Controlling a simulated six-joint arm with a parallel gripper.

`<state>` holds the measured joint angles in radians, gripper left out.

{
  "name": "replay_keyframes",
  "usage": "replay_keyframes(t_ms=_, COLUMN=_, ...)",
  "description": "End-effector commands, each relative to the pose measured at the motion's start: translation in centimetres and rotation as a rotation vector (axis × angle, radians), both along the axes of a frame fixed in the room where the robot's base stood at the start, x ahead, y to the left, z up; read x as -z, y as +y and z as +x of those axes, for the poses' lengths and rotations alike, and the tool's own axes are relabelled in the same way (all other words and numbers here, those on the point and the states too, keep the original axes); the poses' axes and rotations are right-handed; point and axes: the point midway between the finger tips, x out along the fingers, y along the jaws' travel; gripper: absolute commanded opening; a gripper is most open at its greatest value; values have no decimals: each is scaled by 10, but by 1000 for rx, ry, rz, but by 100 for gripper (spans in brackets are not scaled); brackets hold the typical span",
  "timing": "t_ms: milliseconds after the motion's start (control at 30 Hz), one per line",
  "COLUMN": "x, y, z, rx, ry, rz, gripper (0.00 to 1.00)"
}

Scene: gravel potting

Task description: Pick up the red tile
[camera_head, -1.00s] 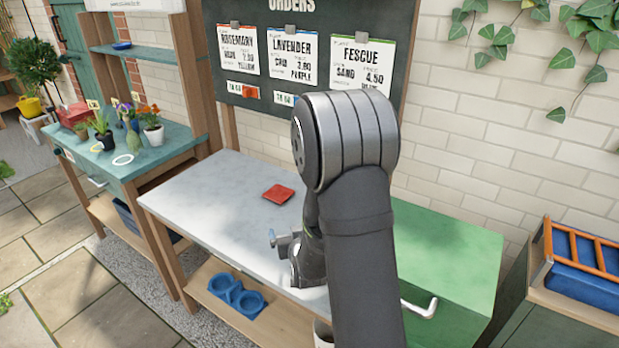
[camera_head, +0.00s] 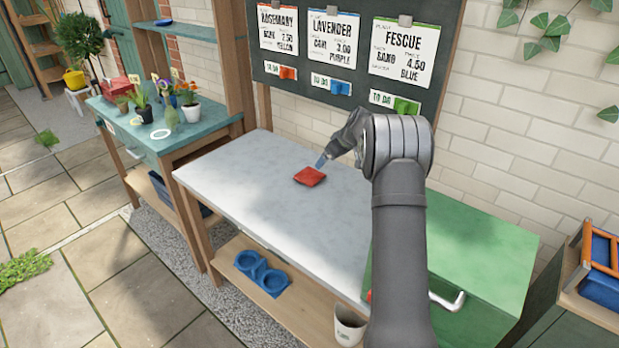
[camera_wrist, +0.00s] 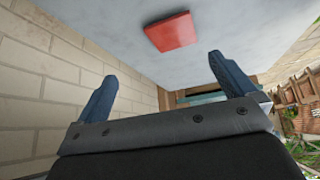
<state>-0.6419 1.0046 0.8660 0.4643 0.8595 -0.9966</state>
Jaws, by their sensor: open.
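The red tile (camera_head: 310,176) lies flat on the grey-white tabletop (camera_head: 245,185), towards its back edge. The red tile also shows near the top of the wrist view (camera_wrist: 172,32), beyond my fingertips. My gripper (camera_head: 320,161) is just to the right of and behind the tile in the head view, above the table. In the wrist view its two blue fingers (camera_wrist: 163,75) stand wide apart with nothing between them. The fingers and the tile look apart. My arm hides part of the table's right side.
A green cabinet (camera_head: 480,255) with a white handle adjoins the table's right end. A brick wall (camera_head: 500,130) and the order board (camera_head: 350,60) stand behind. A teal bench with potted plants (camera_head: 188,105) is at left. Blue saucers (camera_head: 262,272) sit on the lower shelf. The table's front left is clear.

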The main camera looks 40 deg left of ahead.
Motion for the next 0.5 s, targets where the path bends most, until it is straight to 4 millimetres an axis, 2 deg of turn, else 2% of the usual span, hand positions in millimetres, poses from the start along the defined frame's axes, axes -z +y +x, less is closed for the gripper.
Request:
replay_keyframes(t_ms=100, x=-17, y=2, z=5, rx=-99, ry=28, rz=2, gripper=100)
replay_keyframes(t_ms=267, x=-27, y=3, z=5, rx=-172, ry=47, rz=4, gripper=100)
replay_keyframes(t_ms=367, x=-21, y=8, z=5, rx=-183, ry=50, rz=3, gripper=100)
replay_keyframes(t_ms=500, x=3, y=23, z=4, rx=-184, ry=51, rz=2, gripper=100)
